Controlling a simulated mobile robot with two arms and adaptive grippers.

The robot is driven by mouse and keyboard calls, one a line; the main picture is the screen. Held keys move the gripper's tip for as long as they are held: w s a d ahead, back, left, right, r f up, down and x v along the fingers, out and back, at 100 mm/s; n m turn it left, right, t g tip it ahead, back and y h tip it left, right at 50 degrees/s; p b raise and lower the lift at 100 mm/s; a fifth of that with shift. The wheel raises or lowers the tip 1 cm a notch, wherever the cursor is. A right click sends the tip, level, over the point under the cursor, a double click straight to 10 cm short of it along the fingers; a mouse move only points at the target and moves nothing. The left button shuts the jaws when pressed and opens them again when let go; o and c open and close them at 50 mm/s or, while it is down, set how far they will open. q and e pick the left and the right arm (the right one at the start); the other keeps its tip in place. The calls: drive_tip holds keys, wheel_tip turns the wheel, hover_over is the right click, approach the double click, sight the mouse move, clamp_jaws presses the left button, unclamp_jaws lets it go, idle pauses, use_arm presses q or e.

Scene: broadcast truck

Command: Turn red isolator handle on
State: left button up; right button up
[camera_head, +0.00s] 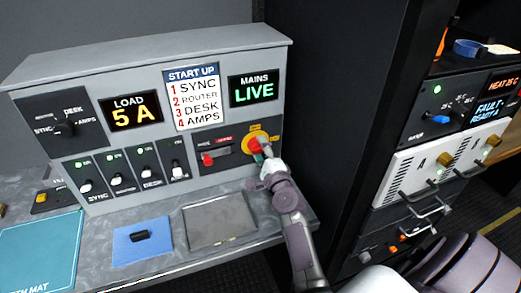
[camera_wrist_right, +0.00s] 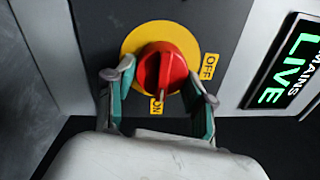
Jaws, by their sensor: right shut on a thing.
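The red isolator handle (camera_wrist_right: 165,68) sits on a round yellow plate (camera_wrist_right: 135,42) with ON and OFF labels. In the right wrist view the white mark on its end points to the ON label (camera_wrist_right: 156,106). My right gripper (camera_wrist_right: 160,84) is shut on the handle, with one finger on each side of it. In the head view the handle (camera_head: 256,144) is partly hidden by my right gripper (camera_head: 266,158), at the right end of the grey console. The MAINS display (camera_head: 252,89) reads LIVE in green. My left gripper is not in view.
A small red switch (camera_head: 208,159) sits left of the handle on the same dark panel. Several toggle switches with green lamps are further left. A grey pad (camera_head: 218,220) and a blue pad (camera_head: 128,249) lie on the desk. An equipment rack (camera_head: 425,165) stands right.

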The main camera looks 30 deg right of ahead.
drive_tip(key=o, duration=1.2)
drive_tip(key=shift+c, duration=0.2)
drive_tip(key=v, duration=1.2)
